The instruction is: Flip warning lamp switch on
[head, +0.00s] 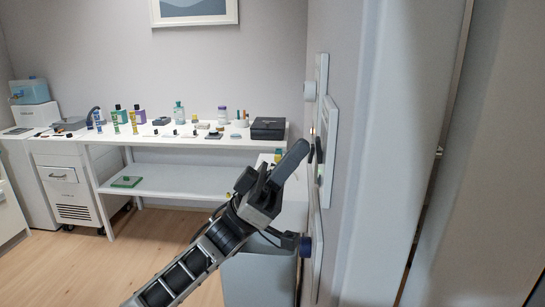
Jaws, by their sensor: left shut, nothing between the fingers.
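My left gripper (297,152) reaches up from the bottom of the head view. Its fingers are shut and empty, with the tips close beside the wall fittings; whether they touch anything cannot be told. A light wall panel (330,125) is seen almost edge-on at the right of the fingers. A small dark part (319,150) on it, perhaps a switch, sits just right of the fingertips; its position cannot be read. No lamp can be made out for certain. My right gripper is out of view.
A grey bin-like box (258,278) stands below. A white table (200,142) with bottles and small items stands behind. Floor at left is clear.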

